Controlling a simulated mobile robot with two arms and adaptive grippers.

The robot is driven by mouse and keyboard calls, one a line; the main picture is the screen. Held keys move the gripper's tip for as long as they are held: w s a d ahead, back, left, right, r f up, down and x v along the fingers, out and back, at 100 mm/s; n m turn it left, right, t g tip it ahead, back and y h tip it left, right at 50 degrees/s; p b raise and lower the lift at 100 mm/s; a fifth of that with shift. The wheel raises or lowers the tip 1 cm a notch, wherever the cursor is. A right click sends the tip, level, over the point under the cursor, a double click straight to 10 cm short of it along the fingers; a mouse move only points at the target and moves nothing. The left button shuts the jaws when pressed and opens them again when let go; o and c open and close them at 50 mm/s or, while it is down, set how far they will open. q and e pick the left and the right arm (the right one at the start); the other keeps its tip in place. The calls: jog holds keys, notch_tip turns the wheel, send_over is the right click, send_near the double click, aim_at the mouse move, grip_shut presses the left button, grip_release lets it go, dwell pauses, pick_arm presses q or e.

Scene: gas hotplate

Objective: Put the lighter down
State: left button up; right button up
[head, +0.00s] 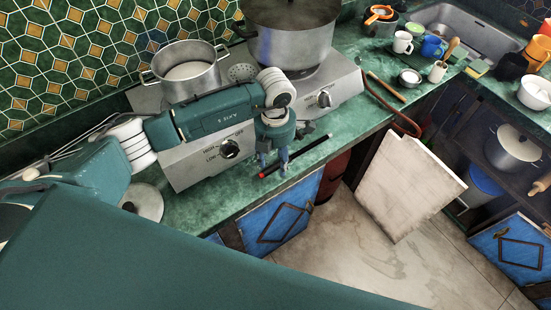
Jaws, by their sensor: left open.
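The lighter (308,149) is a long thin black stick with a red end. It appears to lie on the green counter (211,200) near its front edge, in front of the gas hotplate (198,163), red end to the left. My left gripper (273,169) points down at the lighter's red-end half. Its two fingers are apart, and the lighter passes at or just behind their tips. I cannot tell whether they touch it. My left arm hides part of the hotplate. My right gripper does not show.
A small pot (184,72) with white contents and a big pot (294,45) stand on the hotplate. A wooden stick (387,88) and cups (402,42) lie farther right. A cabinet door (408,183) hangs open below. The counter strip right of the lighter is clear.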

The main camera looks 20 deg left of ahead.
pick_arm(q)
notch_tip(320, 180, up, 12)
jog(key=b, duration=0.2)
jog(key=shift+b, duration=0.35)
jog(key=shift+f, duration=0.2)
